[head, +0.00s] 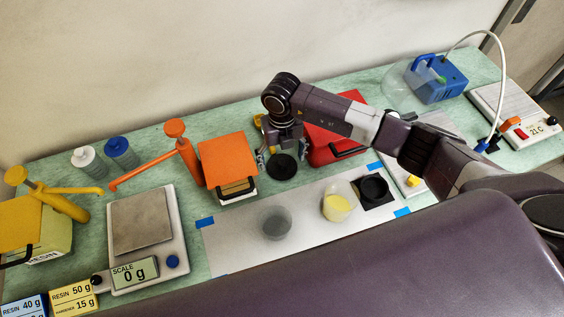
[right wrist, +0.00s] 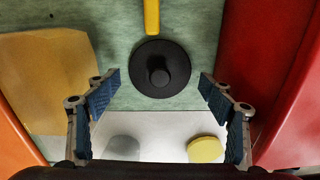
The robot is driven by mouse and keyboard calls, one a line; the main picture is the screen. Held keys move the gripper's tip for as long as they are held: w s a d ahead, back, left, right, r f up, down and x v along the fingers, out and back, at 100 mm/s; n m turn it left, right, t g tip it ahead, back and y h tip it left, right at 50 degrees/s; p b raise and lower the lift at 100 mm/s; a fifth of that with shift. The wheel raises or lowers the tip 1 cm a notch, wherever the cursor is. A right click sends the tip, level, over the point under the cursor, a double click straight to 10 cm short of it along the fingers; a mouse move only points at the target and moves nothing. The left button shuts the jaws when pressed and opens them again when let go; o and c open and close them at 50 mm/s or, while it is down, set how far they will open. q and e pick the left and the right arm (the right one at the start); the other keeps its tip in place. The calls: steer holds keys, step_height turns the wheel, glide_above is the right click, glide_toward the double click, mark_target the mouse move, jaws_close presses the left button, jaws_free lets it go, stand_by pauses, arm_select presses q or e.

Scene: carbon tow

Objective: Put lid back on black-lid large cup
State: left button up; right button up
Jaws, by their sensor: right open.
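A round black lid (head: 283,166) with a central knob lies flat on the green bench. It also shows in the right wrist view (right wrist: 174,82). My right gripper (head: 280,153) is open and empty, pointing down over the lid. In the right wrist view the lid lies between and beyond the two blue-padded fingers (right wrist: 160,98), touching neither. A clear cup with grey contents (head: 276,223) and a clear cup with yellow contents (head: 339,208) stand uncovered on the white sheet. Which is the black-lid large cup I cannot tell. My left gripper is out of view.
An orange-topped container (head: 228,160) stands left of the lid and a red box (head: 322,148) right of it. A yellow-handled tool (right wrist: 151,16) lies just beyond the lid. A black round piece (head: 374,188) sits right of the yellow cup. A scale (head: 146,235) reads 0 g.

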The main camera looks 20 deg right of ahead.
mark_target(280, 167)
steer(key=shift+f, duration=0.95)
steer(key=shift+s+f, duration=0.1)
steer(key=shift+s, duration=0.05)
steer(key=c, duration=1.7)
steer(key=shift+c, duration=0.2)
